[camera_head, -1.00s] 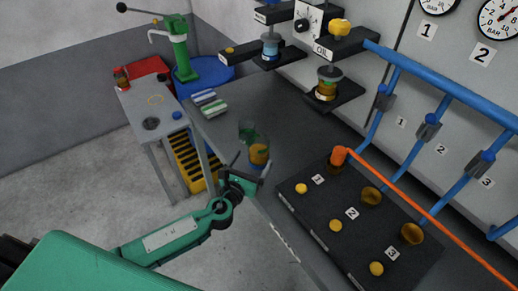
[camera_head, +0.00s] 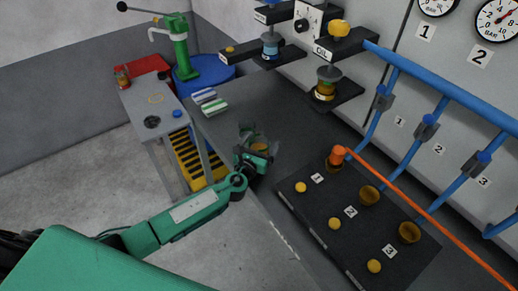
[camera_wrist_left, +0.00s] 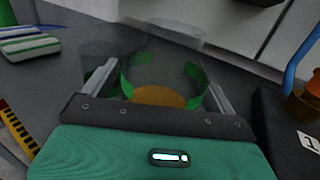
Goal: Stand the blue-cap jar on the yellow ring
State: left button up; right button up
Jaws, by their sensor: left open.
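The yellow ring (camera_head: 155,99) is a thin outline on the small grey side table at the left, and nothing stands on it. A small blue disc (camera_head: 177,114) lies on the same table; I cannot tell whether it is a cap. My left gripper (camera_head: 258,154) is open at the dark bench's left edge. My right gripper is not in view.
A second clear jar (camera_wrist_left: 100,52) stands close by on the left. A black panel (camera_head: 355,215) with yellow buttons, amber cups and an orange pipe lies to the right.

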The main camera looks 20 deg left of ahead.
pick_arm(q)
jog(key=c, duration=1.3)
jog(key=shift+r, duration=0.1)
